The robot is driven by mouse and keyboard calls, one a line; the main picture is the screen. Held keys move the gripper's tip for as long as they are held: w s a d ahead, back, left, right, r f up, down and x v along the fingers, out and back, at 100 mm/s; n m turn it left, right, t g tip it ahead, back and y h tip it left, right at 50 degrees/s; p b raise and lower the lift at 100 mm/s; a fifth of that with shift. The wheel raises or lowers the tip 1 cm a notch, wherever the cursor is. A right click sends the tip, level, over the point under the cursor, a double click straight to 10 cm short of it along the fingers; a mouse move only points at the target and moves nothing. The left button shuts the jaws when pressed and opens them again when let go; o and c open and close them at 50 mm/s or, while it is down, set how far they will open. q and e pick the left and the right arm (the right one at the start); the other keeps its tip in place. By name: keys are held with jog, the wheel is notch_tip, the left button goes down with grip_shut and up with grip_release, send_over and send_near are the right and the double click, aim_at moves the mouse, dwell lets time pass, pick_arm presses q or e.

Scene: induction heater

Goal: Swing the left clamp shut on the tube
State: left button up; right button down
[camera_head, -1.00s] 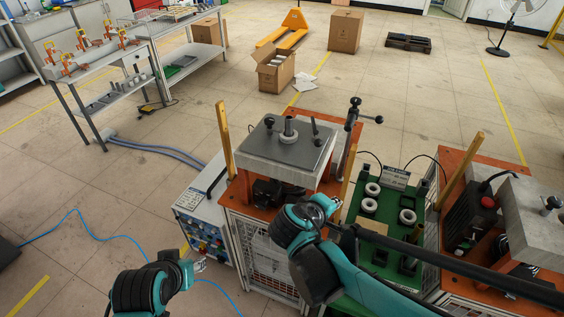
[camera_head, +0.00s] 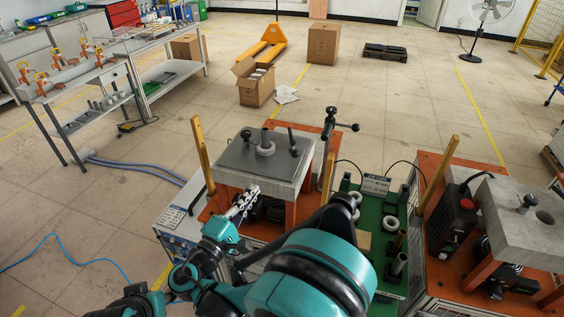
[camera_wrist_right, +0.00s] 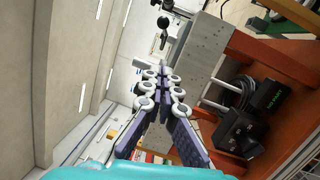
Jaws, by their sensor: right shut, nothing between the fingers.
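The left clamp (camera_head: 246,133), a dark arm with a round black knob, stands at the left of the grey top plate (camera_head: 235,160) of the left station. The tube (camera_head: 265,136) stands upright in the middle of that plate with a pale ring around its foot. Clamp and tube look apart. My right gripper (camera_head: 250,191) is shut and empty, in front of the plate's front left edge and apart from the clamp. In the right wrist view its fingers (camera_wrist_right: 152,74) lie together beside the plate (camera_wrist_right: 198,58). My left gripper is not visible.
An upright wooden post (camera_head: 202,155) stands left of the plate. A second knobbed arm (camera_head: 292,140) and a tall T-handle (camera_head: 329,128) stand on its right. A green board (camera_head: 372,197) with rings lies between the two stations. Open floor lies to the left.

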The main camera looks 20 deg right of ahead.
aim_at(280, 172)
jog(key=shift+s+a, duration=0.1)
jog(key=shift+a, duration=0.05)
jog(key=b+x, duration=0.1)
jog(key=x, duration=0.8)
jog(key=shift+d+b, duration=0.25)
jog(key=shift+b, duration=0.1)
jog(key=d, duration=0.2)
jog(key=w+d, duration=0.1)
jog(key=shift+d+r+b, duration=0.15)
jog(key=shift+r+b, duration=0.25)
jog(key=shift+d+r, duration=0.15)
jog(key=shift+d, duration=0.3)
jog(key=shift+s, duration=0.1)
jog(key=shift+s+d+n+t+y, duration=0.15)
jog(key=shift+d+n+t+y, duration=0.15)
jog(key=shift+t, duration=0.1)
